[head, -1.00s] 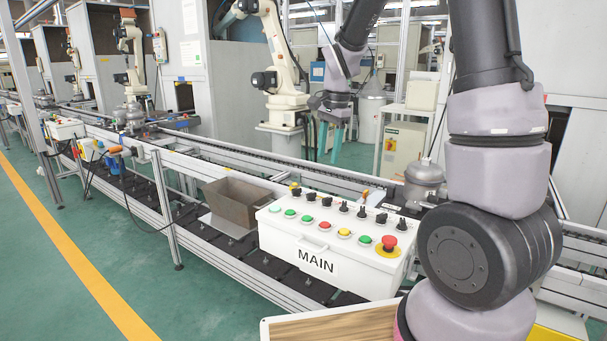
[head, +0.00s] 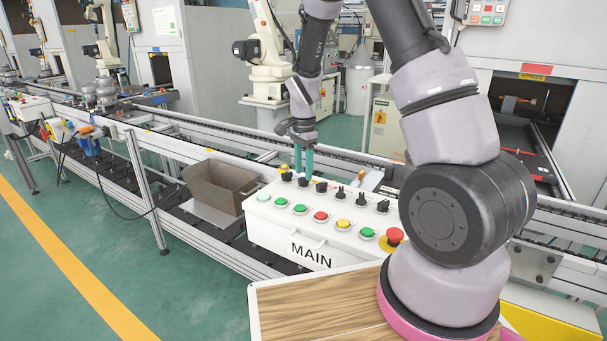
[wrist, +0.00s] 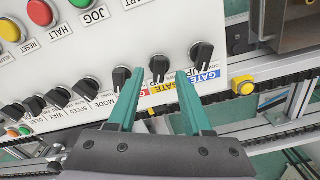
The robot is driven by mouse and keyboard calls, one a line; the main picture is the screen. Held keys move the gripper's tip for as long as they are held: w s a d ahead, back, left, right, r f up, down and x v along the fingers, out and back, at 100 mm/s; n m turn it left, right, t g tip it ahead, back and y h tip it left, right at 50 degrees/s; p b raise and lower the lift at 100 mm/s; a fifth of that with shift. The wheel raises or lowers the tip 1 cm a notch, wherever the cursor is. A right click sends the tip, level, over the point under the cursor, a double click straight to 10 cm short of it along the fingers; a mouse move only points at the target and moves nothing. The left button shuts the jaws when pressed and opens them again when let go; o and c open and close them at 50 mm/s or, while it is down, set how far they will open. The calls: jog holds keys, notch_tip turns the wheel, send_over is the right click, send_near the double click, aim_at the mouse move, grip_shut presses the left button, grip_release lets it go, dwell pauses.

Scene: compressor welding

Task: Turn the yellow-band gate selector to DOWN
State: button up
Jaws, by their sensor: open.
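The yellow-band gate selector (wrist: 159,65) is a black knob on the white panel above a yellow GATE label (wrist: 165,88). In the wrist view its grip bar stands nearly upright in the picture. My gripper (wrist: 159,75) is open, with one green fingertip on each side of this knob. I cannot tell whether either finger touches it. In the head view my gripper (head: 303,172) points down over the back row of knobs on the MAIN box (head: 285,238). The fingers partly hide the selector there.
A blue-label knob (wrist: 202,55) and a red-label knob (wrist: 121,77) flank the selector closely. Coloured push buttons (head: 321,216) line the box front, with a red emergency button (head: 395,235) at right. An open brown bin (head: 215,190) stands left. The conveyor rail runs behind.

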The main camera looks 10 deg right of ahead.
jog(key=shift+f, duration=1)
jog(key=shift+c, duration=0.3)
grip_shut()
jog(key=shift+n, duration=0.3)
jog(key=n, duration=0.3)
jog(key=shift+n, duration=2.6)
